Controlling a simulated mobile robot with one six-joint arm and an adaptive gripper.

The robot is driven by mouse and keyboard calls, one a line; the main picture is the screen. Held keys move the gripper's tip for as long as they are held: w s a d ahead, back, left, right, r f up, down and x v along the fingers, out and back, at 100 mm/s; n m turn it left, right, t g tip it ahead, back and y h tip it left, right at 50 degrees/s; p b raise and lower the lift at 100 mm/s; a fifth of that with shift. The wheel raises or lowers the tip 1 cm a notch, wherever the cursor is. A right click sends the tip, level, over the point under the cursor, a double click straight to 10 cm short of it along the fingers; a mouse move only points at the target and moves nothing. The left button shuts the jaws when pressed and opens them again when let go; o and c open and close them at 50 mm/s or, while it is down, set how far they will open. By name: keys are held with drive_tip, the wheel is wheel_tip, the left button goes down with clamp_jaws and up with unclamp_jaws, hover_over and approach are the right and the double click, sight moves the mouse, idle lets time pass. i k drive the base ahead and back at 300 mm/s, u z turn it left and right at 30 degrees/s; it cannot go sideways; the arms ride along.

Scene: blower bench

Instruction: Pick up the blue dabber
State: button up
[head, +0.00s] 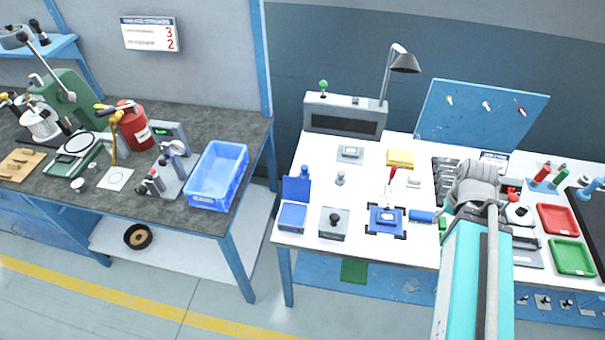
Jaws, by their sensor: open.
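A short blue cylinder (421,216) lies on the white bench just right of a blue square fixture (374,232). A small blue knob-topped piece (305,171) shows behind the raised lid of a blue pad box (292,216) at the bench's left. I cannot tell for sure which of these two is the blue dabber. My arm reaches up over the right part of the bench, its grey wrist to the right of the blue cylinder. My gripper's fingers are hidden behind the arm.
A grey block with a black knob (333,223), a small grey stamp-like piece (340,178) and a yellow block (400,159) stand on the bench. A lamp (404,63) rises behind. Red (558,219) and green (572,257) trays lie right. A dark bench (120,205) stands left.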

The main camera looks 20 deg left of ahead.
sight(304, 173)
drive_tip(key=k, duration=1.05)
drive_tip(key=u, duration=0.45)
drive_tip(key=i, duration=1)
